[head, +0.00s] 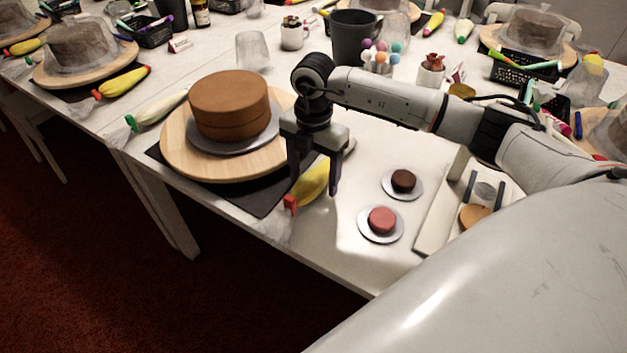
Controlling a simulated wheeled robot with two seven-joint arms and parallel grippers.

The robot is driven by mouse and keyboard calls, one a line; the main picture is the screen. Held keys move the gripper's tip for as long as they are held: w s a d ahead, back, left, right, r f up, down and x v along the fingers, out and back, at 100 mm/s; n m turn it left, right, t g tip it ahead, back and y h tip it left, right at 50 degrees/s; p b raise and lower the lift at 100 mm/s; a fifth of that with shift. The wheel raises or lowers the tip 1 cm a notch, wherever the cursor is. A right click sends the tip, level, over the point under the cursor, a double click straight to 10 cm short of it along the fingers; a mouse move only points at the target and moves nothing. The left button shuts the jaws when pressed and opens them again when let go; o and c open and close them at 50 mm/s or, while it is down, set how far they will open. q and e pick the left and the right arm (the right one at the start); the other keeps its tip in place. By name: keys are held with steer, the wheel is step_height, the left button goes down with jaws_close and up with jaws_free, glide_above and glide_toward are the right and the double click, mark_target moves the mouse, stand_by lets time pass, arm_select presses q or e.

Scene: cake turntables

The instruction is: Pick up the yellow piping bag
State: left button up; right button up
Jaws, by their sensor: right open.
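A yellow piping bag (313,184) lies near the front edge of the white table, with a red clip or cap near its lower left end and a clear crumpled tip beyond it. My right gripper (314,184) points down over this bag. Its fingers are open, one on each side of the yellow body, and the bag still lies on the table. Whether the fingers touch it I cannot tell. My left gripper is not in view. Another yellow piping bag (124,83) lies farther back at the upper left.
A brown cake (229,103) stands on a wooden turntable (183,154) over a dark mat, just left of the gripper. Two small cakes on plates, one dark (403,181) and one red (382,220), sit to the right. A white piping bag (157,109) lies behind left.

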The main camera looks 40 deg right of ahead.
mark_target(312, 174)
steer(key=c, duration=0.8)
steer(key=shift+r, duration=0.1)
step_height(312, 174, up, 10)
steer(key=shift+f, duration=0.1)
steer(key=shift+w+a, duration=0.1)
stand_by(0.4)
